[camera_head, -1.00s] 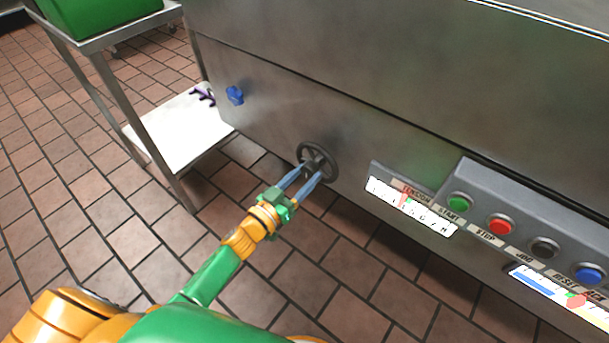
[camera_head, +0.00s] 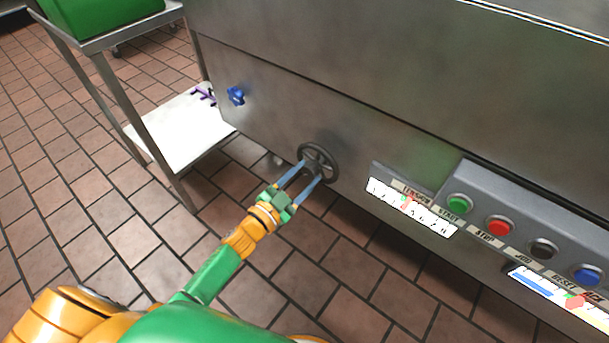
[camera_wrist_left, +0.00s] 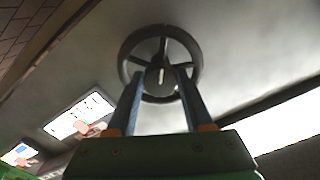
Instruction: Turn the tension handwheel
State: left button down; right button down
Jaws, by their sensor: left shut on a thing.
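The tension handwheel (camera_head: 329,155) is a dark round wheel with spokes and a central hub on the steel machine front. It also shows in the left wrist view (camera_wrist_left: 196,52), where a pale mark is on the hub. My left gripper (camera_head: 314,170) reaches it with two blue fingers, one on each side of the hub. In the left wrist view the fingertips (camera_wrist_left: 160,76) are inside the rim and shut on the hub. A white tension gauge (camera_head: 432,222) with a red pointer is to the right of the wheel. My right gripper is not in view.
Green (camera_head: 460,204), red (camera_head: 499,226), black (camera_head: 543,248) and blue (camera_head: 588,275) buttons line the panel at the right. A blue knob (camera_head: 236,95) is at the upper left of the wheel. A steel cart (camera_head: 125,90) with a white lower shelf stands at the left.

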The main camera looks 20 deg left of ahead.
pick_arm(q)
jog(key=shift+m, duration=0.7)
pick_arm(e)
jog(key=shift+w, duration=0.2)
pick_arm(q)
jog(key=shift+c, duration=1.5)
grip_release()
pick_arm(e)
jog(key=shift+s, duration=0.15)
pick_arm(q)
jog(key=p+v, duration=0.1)
jog(key=v, duration=0.6)
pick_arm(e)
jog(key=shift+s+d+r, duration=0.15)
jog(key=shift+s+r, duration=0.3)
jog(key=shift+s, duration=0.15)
pick_arm(q)
jog(key=shift+r, duration=0.1)
